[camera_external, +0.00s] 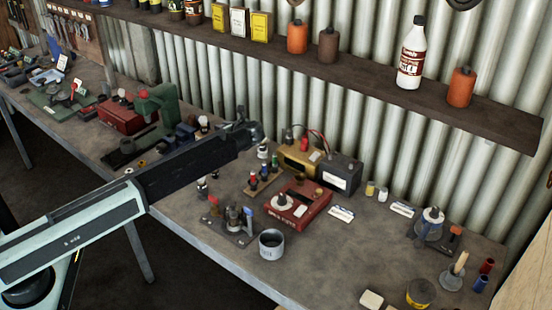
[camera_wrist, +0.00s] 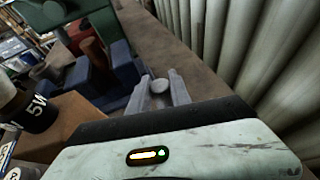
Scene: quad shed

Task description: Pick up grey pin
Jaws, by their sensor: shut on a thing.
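The grey pin (camera_wrist: 159,86) shows in the wrist view as a small round grey end between the two pale grey fingers of my gripper (camera_wrist: 160,93). My gripper is shut on it. The pin's lower part is hidden. In the external view my gripper (camera_external: 255,135) is at the end of my dark arm, above the back of the bench near the corrugated wall. The pin cannot be made out there.
In the wrist view a blue vise (camera_wrist: 98,78) stands left of my gripper, with a black cup (camera_wrist: 38,112) nearer. The corrugated wall (camera_wrist: 235,45) is close on the right. In the external view a shelf (camera_external: 340,65) overhangs the bench. A red box (camera_external: 312,193) stands right of my arm.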

